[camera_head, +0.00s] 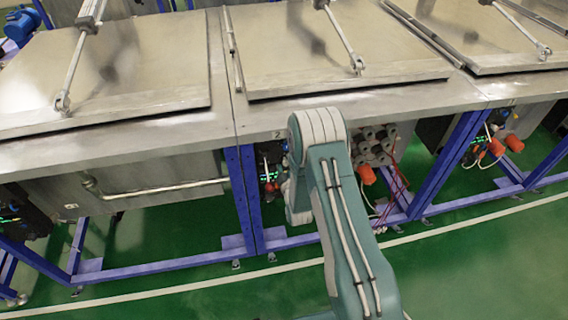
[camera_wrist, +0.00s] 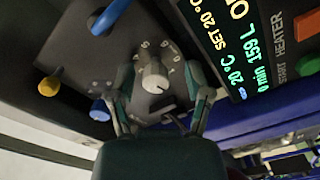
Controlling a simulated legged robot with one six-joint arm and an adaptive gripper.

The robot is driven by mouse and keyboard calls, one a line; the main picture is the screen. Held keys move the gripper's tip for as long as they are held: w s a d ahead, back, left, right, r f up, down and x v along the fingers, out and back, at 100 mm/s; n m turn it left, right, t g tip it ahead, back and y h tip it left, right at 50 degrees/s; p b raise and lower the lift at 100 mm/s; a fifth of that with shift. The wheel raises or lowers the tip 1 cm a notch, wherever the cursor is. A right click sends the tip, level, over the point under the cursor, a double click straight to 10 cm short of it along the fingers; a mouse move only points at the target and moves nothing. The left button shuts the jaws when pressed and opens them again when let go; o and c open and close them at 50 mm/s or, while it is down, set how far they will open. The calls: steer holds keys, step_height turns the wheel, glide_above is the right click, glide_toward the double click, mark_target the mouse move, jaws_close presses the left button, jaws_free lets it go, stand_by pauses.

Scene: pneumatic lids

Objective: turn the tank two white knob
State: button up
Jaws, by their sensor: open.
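The white knob (camera_wrist: 154,78) sits on a dark control panel (camera_wrist: 90,60) in the wrist view, with a dial of small marks around it. My gripper (camera_wrist: 160,104) is open, with one finger on each side of the knob. I cannot tell whether the fingers touch it. In the head view my arm reaches to the front of the middle tank (camera_head: 340,50), under its edge, where a "2" label (camera_head: 277,135) shows. The gripper and the knob are hidden behind my arm there.
Beside the knob are a blue handle (camera_wrist: 110,16), a yellow knob (camera_wrist: 49,86), a blue knob (camera_wrist: 99,110) and a green-lit display (camera_wrist: 225,40). An orange button (camera_wrist: 306,25) is at the upper right. Blue frame legs (camera_head: 243,195) stand left of my arm. Green floor is clear in front.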

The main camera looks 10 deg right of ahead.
steer(key=s, duration=1.2)
steer(key=shift+w, duration=0.1)
step_height(320, 180, up, 19)
steer(key=w+m+g, duration=0.2)
steer(key=m+g, duration=0.3)
steer(key=g, duration=0.1)
steer(key=s+r+m+g, duration=0.2)
steer(key=s+r, duration=0.2)
steer(key=s, duration=0.5)
steer(key=s+r+m+g, duration=0.2)
steer(key=s+r, duration=0.2)
steer(key=s, duration=0.5)
steer(key=s+r+m+g, duration=0.2)
steer(key=s+r, duration=0.3)
steer(key=s, duration=0.4)
steer(key=shift+d, duration=0.2)
